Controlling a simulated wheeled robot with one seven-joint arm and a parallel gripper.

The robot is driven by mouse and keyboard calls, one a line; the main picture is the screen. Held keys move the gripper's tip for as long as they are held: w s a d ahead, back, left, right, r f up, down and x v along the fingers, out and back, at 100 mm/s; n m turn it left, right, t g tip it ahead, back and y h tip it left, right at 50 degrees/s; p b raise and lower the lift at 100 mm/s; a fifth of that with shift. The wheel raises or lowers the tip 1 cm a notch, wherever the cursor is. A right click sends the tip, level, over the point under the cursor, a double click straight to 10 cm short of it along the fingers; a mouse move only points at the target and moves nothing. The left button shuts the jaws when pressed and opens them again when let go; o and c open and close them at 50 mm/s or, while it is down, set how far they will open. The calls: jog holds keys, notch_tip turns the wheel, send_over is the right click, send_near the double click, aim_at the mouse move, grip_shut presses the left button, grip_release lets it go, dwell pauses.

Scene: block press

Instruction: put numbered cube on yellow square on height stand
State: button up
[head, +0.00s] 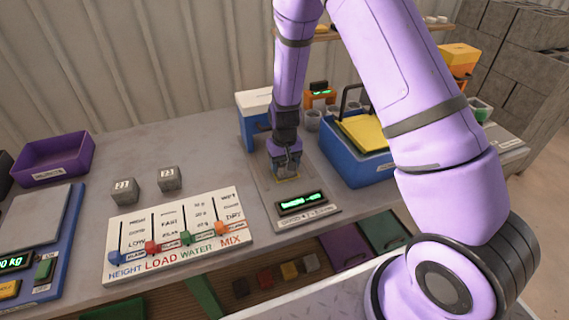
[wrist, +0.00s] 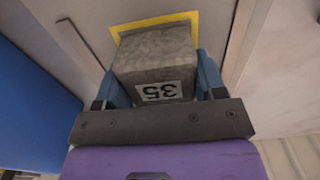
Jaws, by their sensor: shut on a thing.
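My gripper (head: 287,165) points down over the height stand (head: 262,197) in the head view. In the wrist view, my gripper (wrist: 158,92) is shut on a grey cube (wrist: 155,50) whose label reads 35, upside down in the picture. The yellow square (wrist: 128,27) shows as an outline around the far side of the cube. The cube lies over the square; I cannot tell whether it touches the surface. The stand's display (head: 301,203) glows green.
Two numbered grey cubes, a left one (head: 126,191) and a right one (head: 170,178), sit behind the slider board (head: 180,233). A blue bin (head: 349,165) stands right of the stand, and a blue-and-white box (head: 251,124) behind it. A purple tray (head: 52,159) is far left.

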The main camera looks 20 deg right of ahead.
jog(key=o, duration=1.2)
jog(key=shift+f, duration=0.15)
jog(key=shift+c, duration=0.2)
jog(key=s+d+r+t, duration=0.1)
jog(key=s+r, duration=0.1)
jog(key=r, duration=1)
jog(key=s+d+r, duration=0.1)
jog(key=s+r, duration=0.2)
jog(key=r, duration=0.9)
jog(key=s+d+r+t, duration=0.2)
jog(key=s+r, duration=0.6)
jog(key=s, duration=0.4)
jog(key=s+d+r+t, duration=0.2)
jog(key=s+d+r, duration=0.1)
jog(key=s+r, duration=0.6)
jog(key=s, duration=0.3)
jog(key=shift+s, duration=0.2)
